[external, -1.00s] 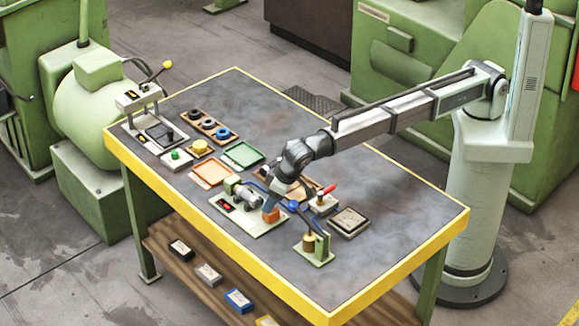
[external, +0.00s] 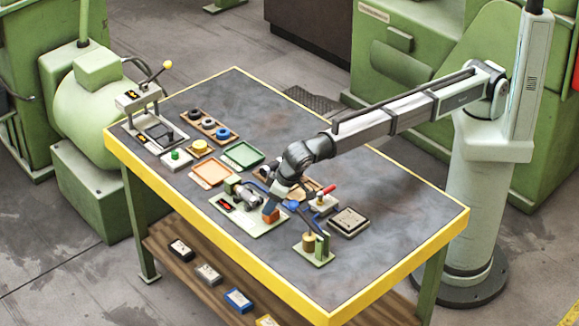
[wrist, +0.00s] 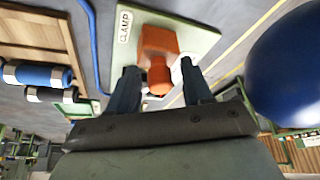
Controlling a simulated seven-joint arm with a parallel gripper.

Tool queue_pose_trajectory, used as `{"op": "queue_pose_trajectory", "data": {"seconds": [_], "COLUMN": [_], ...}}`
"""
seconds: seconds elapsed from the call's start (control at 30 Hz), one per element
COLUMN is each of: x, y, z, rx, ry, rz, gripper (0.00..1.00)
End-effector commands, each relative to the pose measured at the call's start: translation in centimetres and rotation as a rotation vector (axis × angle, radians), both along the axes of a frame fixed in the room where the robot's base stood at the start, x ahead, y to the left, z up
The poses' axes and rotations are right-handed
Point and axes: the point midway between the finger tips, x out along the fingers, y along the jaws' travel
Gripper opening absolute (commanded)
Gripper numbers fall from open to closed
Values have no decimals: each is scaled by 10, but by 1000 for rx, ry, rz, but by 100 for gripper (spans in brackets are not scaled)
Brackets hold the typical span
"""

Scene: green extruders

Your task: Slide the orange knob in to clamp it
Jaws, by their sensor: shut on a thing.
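The orange knob (external: 270,216) is on the front right part of the pale green clamp plate (external: 262,229). The fingers hide part of the knob in the external view. A grey cylindrical part (external: 248,196) sits on the same plate, to the left of the knob.
A lever with a blue ball (external: 293,205) stands close on the right, and the ball (wrist: 295,65) looms large in the wrist view.

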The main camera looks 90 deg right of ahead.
Motion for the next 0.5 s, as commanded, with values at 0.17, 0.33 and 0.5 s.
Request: {"op": "queue_pose_trajectory", "data": {"seconds": [0.17, 0.33, 0.5], "x": [-5, -3, 3], "y": [-2, -5, -10], "z": [-11, -11, -11], "rx": [-9, -9, -9], "ry": [22, 22, 22], "rz": [1, 1, 1], "gripper": [33, 33, 33]}}
